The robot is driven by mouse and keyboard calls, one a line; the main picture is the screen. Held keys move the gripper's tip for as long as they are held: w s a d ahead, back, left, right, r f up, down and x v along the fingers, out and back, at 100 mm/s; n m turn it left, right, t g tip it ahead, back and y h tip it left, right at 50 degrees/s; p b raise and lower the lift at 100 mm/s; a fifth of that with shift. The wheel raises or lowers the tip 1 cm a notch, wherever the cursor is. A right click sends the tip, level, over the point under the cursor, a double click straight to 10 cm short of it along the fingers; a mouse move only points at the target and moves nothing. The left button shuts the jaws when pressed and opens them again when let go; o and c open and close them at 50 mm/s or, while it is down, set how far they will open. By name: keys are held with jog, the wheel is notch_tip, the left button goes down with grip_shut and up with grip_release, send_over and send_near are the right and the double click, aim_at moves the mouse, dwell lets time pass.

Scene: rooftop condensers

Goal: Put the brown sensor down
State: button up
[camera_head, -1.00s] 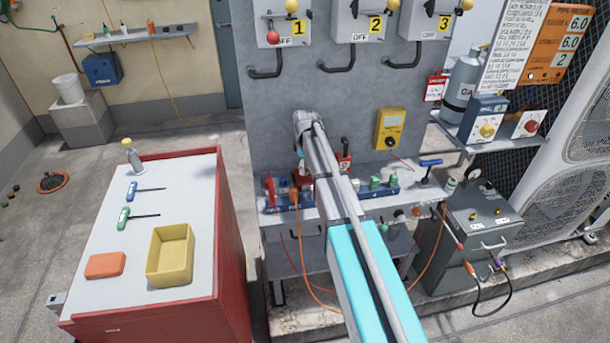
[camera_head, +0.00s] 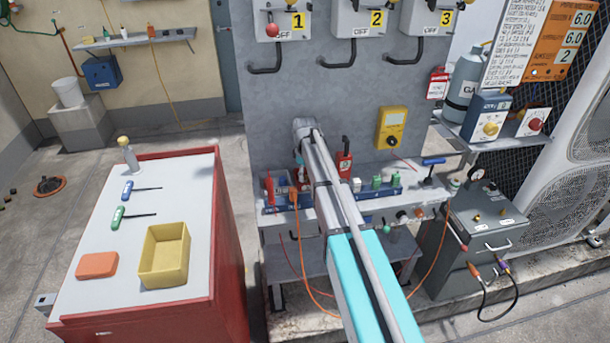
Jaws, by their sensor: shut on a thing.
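My arm reaches from the bottom of the view to the workbench (camera_head: 438,204) against the grey panel. My gripper (camera_head: 301,178) points down at its far end, low over the blue rack (camera_head: 273,206) on the left of the bench. It is shut on the brown sensor, which is too small and too covered by my arm to make out. Whether the sensor touches the rack or bench cannot be told.
A red cabinet at left carries a yellow bin (camera_head: 165,255), an orange block (camera_head: 97,265), two screwdrivers and a bottle. A yellow meter (camera_head: 393,127) hangs on the panel. Orange cables hang before the bench. A grey case (camera_head: 468,250) stands at right.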

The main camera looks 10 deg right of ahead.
jog(key=shift+f+b, duration=0.6)
jog(key=shift+b, duration=0.05)
jog(key=o, duration=0.7)
jog(key=shift+r, duration=0.15)
notch_tip(320, 180, up, 13)
jog(key=p, duration=1.3)
dwell(0.5)
jog(key=s+m, duration=0.9)
jog(key=s, duration=2)
jog(key=shift+s+a+m, duration=0.25)
jog(key=shift+a+m, duration=0.05)
jog(key=shift+a, duration=0.05)
